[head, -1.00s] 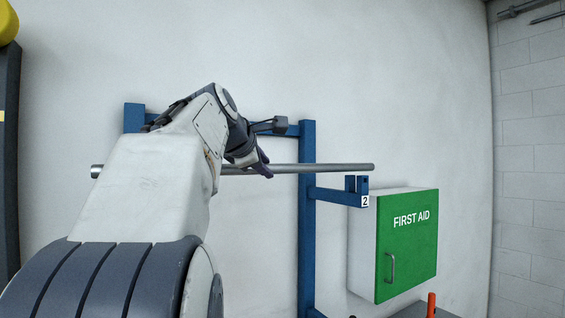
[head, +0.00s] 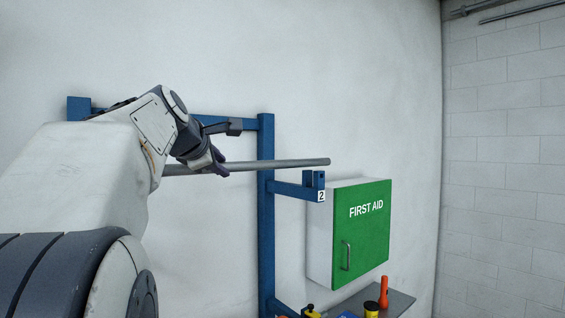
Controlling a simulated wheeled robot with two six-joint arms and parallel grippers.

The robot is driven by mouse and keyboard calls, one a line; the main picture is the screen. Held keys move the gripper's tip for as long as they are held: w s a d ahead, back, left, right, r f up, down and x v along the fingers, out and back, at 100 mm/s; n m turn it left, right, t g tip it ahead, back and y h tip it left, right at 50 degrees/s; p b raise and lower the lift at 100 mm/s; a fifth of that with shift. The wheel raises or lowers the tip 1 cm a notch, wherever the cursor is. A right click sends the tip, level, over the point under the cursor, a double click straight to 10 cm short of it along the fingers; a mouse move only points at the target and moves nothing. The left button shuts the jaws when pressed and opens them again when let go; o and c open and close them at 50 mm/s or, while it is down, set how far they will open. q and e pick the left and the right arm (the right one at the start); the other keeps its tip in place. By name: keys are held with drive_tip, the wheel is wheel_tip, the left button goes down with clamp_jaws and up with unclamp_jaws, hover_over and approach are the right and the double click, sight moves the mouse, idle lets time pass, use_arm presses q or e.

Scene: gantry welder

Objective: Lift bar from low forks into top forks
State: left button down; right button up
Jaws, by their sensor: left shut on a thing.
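A grey metal bar (head: 275,163) lies nearly level across the front of a blue rack (head: 266,220). My left gripper (head: 215,165) is shut on the bar. The bar's right end is just above the right top fork (head: 314,181), which carries the label 2; a small gap shows between them. My left arm hides the bar's left end and the left fork. My right gripper is not in view.
A white first aid cabinet with a green door (head: 367,230) hangs right of the rack. Below it a grey shelf (head: 398,301) holds an orange-red torch-like item (head: 384,292) and a yellow and black item (head: 371,309).

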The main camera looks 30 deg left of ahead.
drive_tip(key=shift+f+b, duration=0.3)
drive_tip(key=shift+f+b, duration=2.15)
drive_tip(key=shift+b, duration=0.05)
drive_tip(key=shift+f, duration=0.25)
